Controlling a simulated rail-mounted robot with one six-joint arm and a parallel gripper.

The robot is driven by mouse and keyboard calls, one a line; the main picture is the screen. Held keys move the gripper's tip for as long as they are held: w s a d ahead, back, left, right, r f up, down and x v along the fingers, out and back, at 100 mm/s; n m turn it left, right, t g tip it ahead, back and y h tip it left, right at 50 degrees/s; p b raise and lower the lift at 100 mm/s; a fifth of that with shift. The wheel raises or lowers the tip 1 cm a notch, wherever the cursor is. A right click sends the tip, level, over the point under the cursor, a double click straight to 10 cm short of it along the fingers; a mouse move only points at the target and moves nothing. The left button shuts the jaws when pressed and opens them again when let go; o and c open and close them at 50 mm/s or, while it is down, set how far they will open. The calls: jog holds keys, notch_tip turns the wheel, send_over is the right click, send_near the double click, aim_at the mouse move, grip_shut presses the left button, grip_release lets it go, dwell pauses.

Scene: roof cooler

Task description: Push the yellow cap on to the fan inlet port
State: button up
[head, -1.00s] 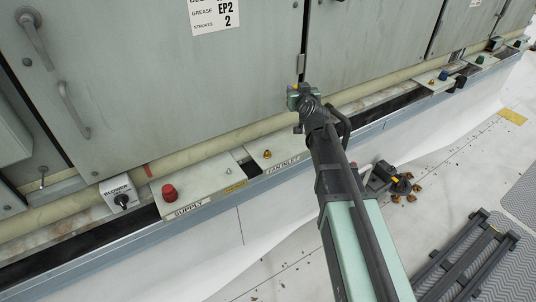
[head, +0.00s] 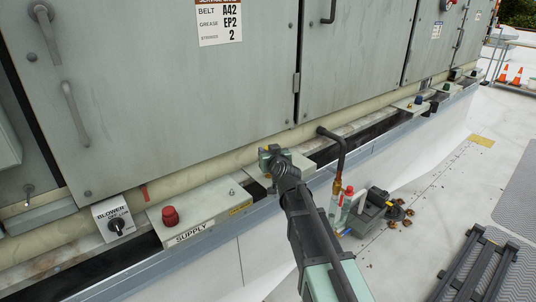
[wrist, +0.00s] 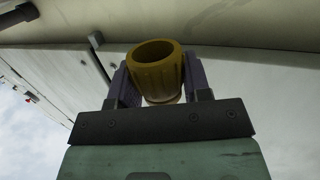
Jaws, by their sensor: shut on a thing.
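The yellow cap (wrist: 155,75) sits between the two purple fingers of my gripper (wrist: 155,82) in the wrist view, with its round open mouth showing. In the head view my gripper (head: 269,157) is shut on it, over the pale ledge plate to the right of the supply plate, close to the cabinet wall. The cap is too small to make out clearly there. The fan inlet port is hidden behind my gripper and arm, so I cannot tell whether the cap touches it.
The supply plate (head: 198,213) with a red cap (head: 170,216) lies to the left, beside the blower switch box (head: 115,222). Cabinet doors (head: 190,100) stand behind.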

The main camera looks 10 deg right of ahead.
jog(key=shift+f+b, duration=2.55)
jog(key=shift+f, duration=0.15)
jog(key=shift+f+b, duration=0.65)
jog(key=o, duration=0.6)
jog(key=shift+s+d+r+p, duration=0.15)
jog(key=shift+s+r+p, duration=0.15)
jog(key=shift+s, duration=1.5)
jog(key=shift+s+d+r+p, duration=0.15)
jog(key=shift+s+r+p, duration=0.1)
jog(key=shift+s, duration=1.55)
jog(key=shift+s+d+r+p, duration=0.15)
jog(key=shift+s+r+p, duration=0.15)
jog(key=shift+s, duration=1.5)
